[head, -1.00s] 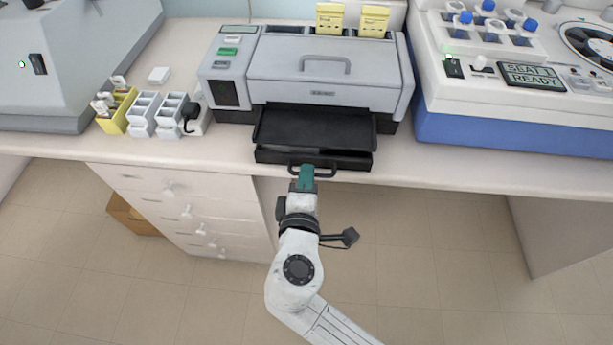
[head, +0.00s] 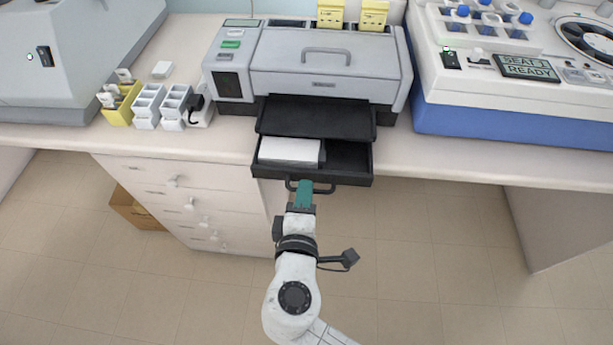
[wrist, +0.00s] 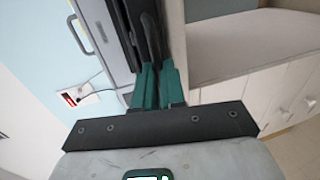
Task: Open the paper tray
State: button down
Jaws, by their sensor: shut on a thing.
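The black paper tray (head: 346,178) is pulled out from under the grey printer-like machine (head: 322,65), toward me and past the counter's front edge. White paper (head: 289,150) lies in its left part; the right part looks empty. A dark cover (head: 315,118) sits above the tray's back. My gripper (head: 304,187), with green fingers, is shut on the tray's front handle (head: 291,185). In the wrist view the green fingers (wrist: 155,85) close around the dark handle (wrist: 150,40), and the grip hides part of it.
White and yellow slide holders (head: 147,103) stand left of the machine. A blue-and-white device (head: 510,122) stands at the right. White drawers (head: 190,190) are below the counter at left. The floor in front of the tray is clear.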

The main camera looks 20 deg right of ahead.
jog(key=v, duration=0.2)
jog(key=f+v, duration=0.1)
jog(key=v, duration=0.2)
jog(key=shift+s+a, duration=0.25)
jog(key=shift+s, duration=0.1)
jog(key=c, duration=1.2)
grip_release()
jog(key=shift+s, duration=0.1)
jog(key=b+v, duration=0.1)
jog(key=v, duration=0.9)
jog(key=shift+s+a+r, duration=0.1)
jog(key=shift+s+a, duration=0.1)
jog(key=shift+s, duration=0.05)
